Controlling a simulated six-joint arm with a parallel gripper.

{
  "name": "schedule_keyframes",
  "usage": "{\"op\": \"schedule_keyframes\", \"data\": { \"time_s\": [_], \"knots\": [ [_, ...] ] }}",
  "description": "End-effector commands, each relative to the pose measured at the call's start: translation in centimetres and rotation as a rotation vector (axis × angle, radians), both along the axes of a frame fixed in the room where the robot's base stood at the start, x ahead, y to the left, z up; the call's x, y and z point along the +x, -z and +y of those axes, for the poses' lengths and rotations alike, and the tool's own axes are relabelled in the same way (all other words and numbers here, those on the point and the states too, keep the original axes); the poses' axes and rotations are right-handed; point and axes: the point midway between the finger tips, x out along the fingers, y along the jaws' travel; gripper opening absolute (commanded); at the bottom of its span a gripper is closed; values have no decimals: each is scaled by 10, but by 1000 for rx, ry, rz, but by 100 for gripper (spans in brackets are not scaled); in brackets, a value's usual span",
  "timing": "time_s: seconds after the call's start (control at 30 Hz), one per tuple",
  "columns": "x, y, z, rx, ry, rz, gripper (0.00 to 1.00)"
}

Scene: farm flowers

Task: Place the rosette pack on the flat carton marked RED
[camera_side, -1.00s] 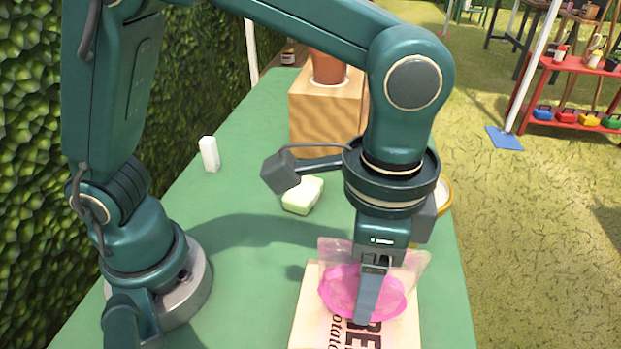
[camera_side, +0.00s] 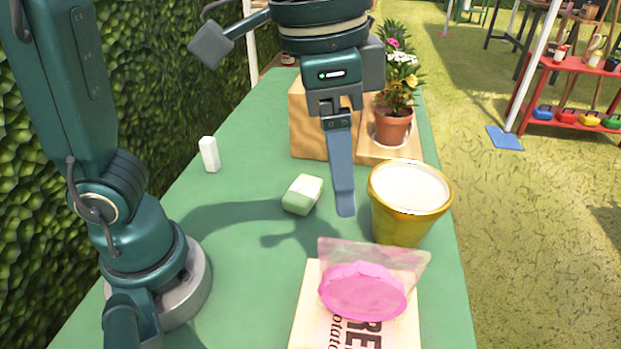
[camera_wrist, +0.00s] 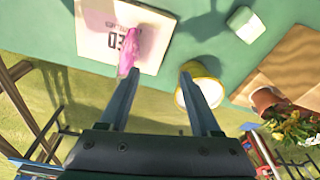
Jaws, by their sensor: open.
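The rosette pack (camera_side: 362,290), a pink rosette in a clear bag, rests on the flat carton (camera_side: 312,322) with dark lettering, near the front of the green table. My gripper (camera_side: 343,210) is raised above the table, behind and apart from the pack. In the wrist view my gripper (camera_wrist: 160,75) has its fingers spread with nothing between them.
A yellow bucket (camera_side: 400,228) stands right of my gripper. A pale green block (camera_side: 302,195) and a white block (camera_side: 209,154) lie to the left. A potted plant (camera_side: 393,126) stands on a wooden stand behind.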

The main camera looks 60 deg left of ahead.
Motion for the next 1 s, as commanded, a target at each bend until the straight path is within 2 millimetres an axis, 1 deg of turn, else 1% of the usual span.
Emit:
{"op": "schedule_keyframes", "data": {
  "time_s": [0.03, 0.2, 0.3, 0.4, 0.5, 0.6, 1.0],
  "knots": [
    [-3, 0, 18, -19, -69, -36, 64],
    [-16, 12, 64, -67, -270, -156, 64],
    [-26, 25, 85, -85, -375, -221, 64],
    [-35, 37, 99, -96, -457, -276, 64],
    [-40, 47, 108, -101, -510, -312, 64],
    [-43, 52, 112, -104, -537, -332, 64],
    [-44, 54, 112, -103, -542, -333, 64]
  ]
}}
